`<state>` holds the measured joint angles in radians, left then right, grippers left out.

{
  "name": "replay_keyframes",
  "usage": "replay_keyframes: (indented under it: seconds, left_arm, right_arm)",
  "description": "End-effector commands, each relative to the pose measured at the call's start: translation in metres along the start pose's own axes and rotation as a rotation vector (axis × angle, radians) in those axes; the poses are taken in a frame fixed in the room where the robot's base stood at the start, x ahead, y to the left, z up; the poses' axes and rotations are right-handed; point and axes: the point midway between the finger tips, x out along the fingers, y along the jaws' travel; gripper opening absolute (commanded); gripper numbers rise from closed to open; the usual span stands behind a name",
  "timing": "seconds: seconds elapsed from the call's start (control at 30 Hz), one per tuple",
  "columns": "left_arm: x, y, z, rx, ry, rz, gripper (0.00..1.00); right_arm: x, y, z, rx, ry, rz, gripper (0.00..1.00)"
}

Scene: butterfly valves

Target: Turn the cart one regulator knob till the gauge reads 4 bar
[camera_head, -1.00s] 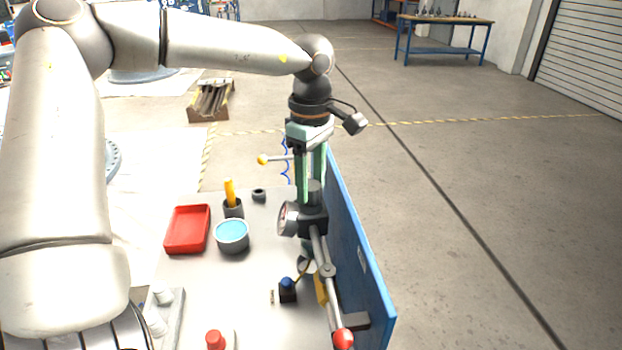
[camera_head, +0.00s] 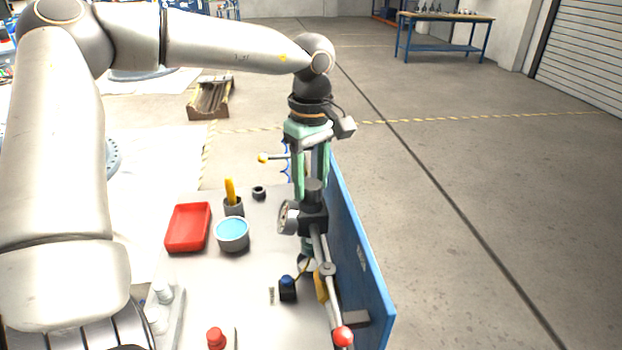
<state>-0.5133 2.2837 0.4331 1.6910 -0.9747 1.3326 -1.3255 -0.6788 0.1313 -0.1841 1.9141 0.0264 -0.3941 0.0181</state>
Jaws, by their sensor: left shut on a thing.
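The regulator is a dark block (camera_head: 313,219) on a pipe, with a dark grey cylindrical knob (camera_head: 313,193) on top. A round gauge (camera_head: 288,217) sits on its left side, turned edge-on, so its reading cannot be made out. My left gripper (camera_head: 311,188) comes down from above, its green fingers on either side of the knob, shut on it. The fingertips partly overlap the knob's top. My right gripper is not in view.
A blue panel (camera_head: 358,255) stands just right of the regulator. A lever with a red ball (camera_head: 342,336) is in front. On the grey cart top (camera_head: 215,285) are a red tray (camera_head: 187,228) and a cup of blue (camera_head: 232,235). A yellow-tipped lever (camera_head: 264,159) lies behind.

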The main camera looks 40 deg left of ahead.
Motion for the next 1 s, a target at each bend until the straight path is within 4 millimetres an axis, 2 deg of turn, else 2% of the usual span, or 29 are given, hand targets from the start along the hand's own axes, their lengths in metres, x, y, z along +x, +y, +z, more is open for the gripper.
replay_keyframes:
  seconds: [0.07,0.1,0.33,0.67,0.77,1.0]
  left_arm:
    - [0.000,0.000,-0.001,-0.001,0.002,0.000,0.00]
    - [0.000,0.000,-0.001,-0.001,0.002,0.000,0.55]
    - [0.000,0.000,0.000,-0.002,0.001,0.000,0.81]
    - [-0.005,0.001,0.000,-0.002,0.001,0.003,0.81]
    - [-0.019,0.001,0.000,-0.003,0.002,0.005,0.81]
    - [-0.071,0.001,0.000,-0.004,0.003,0.006,0.81]
  right_arm:
    - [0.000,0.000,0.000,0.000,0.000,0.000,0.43]
    - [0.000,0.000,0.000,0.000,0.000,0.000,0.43]
    - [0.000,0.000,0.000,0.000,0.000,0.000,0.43]
    - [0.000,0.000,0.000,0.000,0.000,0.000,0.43]
    - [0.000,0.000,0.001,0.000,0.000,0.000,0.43]
    - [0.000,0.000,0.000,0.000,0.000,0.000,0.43]
